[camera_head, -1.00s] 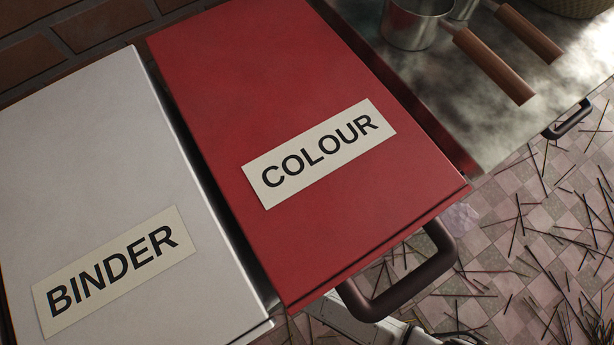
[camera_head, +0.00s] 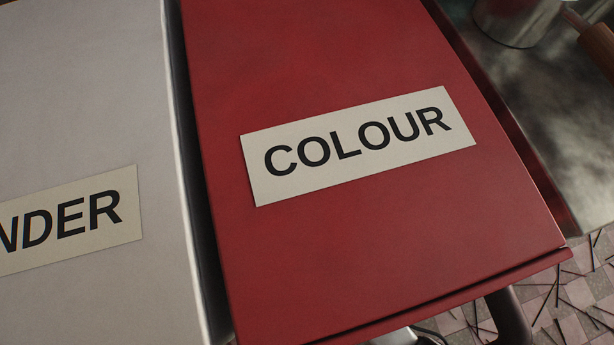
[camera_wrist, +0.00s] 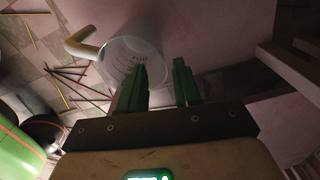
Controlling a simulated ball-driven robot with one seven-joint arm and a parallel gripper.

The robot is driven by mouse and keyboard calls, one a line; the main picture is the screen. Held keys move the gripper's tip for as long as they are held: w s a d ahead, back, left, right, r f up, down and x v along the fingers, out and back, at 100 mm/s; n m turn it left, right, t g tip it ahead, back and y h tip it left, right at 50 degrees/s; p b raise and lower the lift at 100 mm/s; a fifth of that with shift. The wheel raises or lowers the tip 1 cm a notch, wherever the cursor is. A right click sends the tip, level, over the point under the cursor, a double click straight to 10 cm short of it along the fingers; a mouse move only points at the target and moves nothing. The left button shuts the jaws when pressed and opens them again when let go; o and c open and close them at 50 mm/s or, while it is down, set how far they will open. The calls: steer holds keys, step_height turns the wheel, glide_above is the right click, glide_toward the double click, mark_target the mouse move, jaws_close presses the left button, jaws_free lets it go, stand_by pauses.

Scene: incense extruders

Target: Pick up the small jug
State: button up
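A translucent jug (camera_wrist: 137,47) with dark measuring marks and a cream handle (camera_wrist: 82,42) shows in the wrist view, above left of centre. It appears tilted in the picture. My gripper (camera_wrist: 160,76) is open, its two green fingers apart with nothing visible between them. The left finger overlaps the lower edge of the jug in the picture; I cannot tell whether they touch. Neither the jug nor my gripper shows in the head view.
The head view is filled by a red box marked COLOUR (camera_head: 370,245) and a white one marked BINDER (camera_head: 90,300). A metal pan (camera_head: 515,22) stands on the worktop (camera_head: 590,150). Thin sticks litter the tiled floor. A green rounded object (camera_wrist: 18,145) is at the wrist view's left.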

step_height(320, 180, down, 8)
steer(key=b, duration=0.4)
steer(key=shift+r+b, duration=0.2)
steer(key=shift+b, duration=0.1)
steer(key=shift+r, duration=0.1)
jaws_close()
